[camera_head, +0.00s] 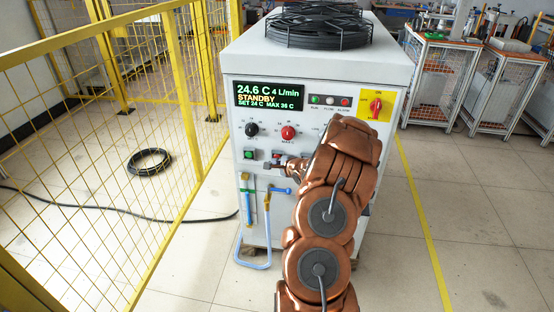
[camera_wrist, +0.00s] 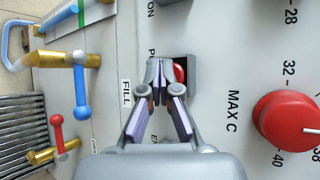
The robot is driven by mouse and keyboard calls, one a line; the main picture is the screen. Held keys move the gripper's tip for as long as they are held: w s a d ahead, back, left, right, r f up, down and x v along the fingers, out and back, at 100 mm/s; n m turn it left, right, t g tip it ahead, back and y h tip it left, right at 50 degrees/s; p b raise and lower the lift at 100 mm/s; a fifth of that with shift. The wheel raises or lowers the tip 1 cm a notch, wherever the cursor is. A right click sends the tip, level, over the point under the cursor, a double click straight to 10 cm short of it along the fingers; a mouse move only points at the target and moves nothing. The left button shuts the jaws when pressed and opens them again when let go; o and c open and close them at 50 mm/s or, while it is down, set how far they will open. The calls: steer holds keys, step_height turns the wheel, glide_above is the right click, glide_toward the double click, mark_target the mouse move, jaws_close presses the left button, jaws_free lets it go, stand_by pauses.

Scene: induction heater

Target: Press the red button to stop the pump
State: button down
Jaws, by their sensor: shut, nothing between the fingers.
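The red button (camera_wrist: 180,73) sits in a dark square frame on the white panel of the heater cabinet (camera_head: 315,70). In the wrist view my gripper (camera_wrist: 160,72) is shut and empty, its fingertips in front of the button and covering its left part. A strip of red shows just right of the fingertips. I cannot tell whether they touch it. In the head view my gripper (camera_head: 279,162) is at the panel, right of the green button (camera_head: 249,154). The display (camera_head: 270,95) reads STANDBY, 24.6 C and 4 L/min.
A red MAX C knob (camera_wrist: 288,118) is to the right in the wrist view. A blue-handled valve (camera_wrist: 81,90) and a red-handled valve (camera_wrist: 57,135) stick out at left. A yellow fence (camera_head: 120,130) stands left of the cabinet.

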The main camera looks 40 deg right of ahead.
steer(key=shift+s+a, duration=0.15)
steer(key=shift+a, duration=0.1)
steer(key=shift+s+a+b, duration=0.65)
steer(key=shift+s+a, duration=0.1)
steer(key=shift+a, duration=0.3)
steer(key=shift+s+a+b, duration=0.65)
steer(key=shift+s+a, duration=0.05)
steer(key=shift+a, duration=0.3)
steer(key=shift+a+f, duration=0.1)
steer(key=s+a+b, duration=0.5)
steer(key=s+a, duration=0.1)
steer(key=a, duration=0.3)
steer(key=shift+s, duration=0.15)
